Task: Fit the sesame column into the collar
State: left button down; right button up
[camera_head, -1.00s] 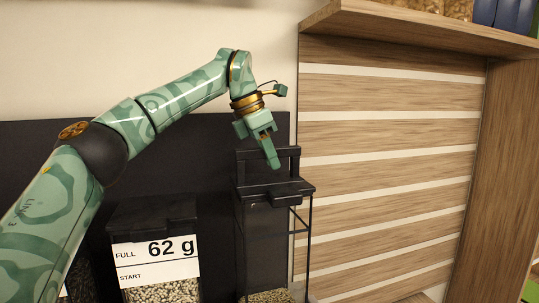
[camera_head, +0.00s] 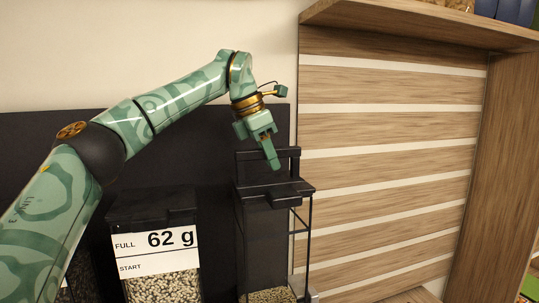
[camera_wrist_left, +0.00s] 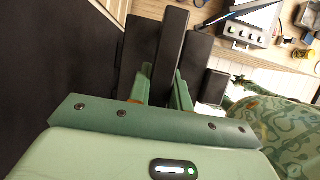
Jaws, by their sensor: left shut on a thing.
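My left gripper (camera_head: 271,158) is shut on the black top bar of a clear, black-framed column (camera_head: 268,236), which I take to be the sesame column. Pale seeds (camera_head: 270,295) show at its bottom. The column stands about upright, and its lower end is cut off by the picture's edge. In the left wrist view, the gripper's green fingers (camera_wrist_left: 158,88) close around a long black bar (camera_wrist_left: 168,50). I cannot pick out the collar for certain, nor tell whether the column is seated in it. My right gripper does not show.
A second bin (camera_head: 158,262), with a "FULL 62 g START" label and speckled beans or seeds, stands left of the column. A black panel (camera_head: 60,140) is behind. A slatted wooden wall (camera_head: 390,160) is close on the right, under a shelf. The wrist view shows a grey device (camera_wrist_left: 240,32).

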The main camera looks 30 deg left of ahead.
pick_arm(q)
jog(key=shift+f, duration=0.3)
jog(key=c, duration=1.3)
grip_release()
jog(key=shift+o, duration=0.5)
jog(key=shift+s, duration=0.1)
jog(key=shift+f, duration=0.1)
jog(key=shift+a+r, duration=0.1)
jog(key=shift+r, duration=0.3)
jog(key=p+v, duration=0.2)
jog(key=v, duration=1.3)
jog(key=shift+s+r+p, duration=0.25)
jog(key=shift+r+p, duration=0.1)
jog(key=shift+p, duration=0.05)
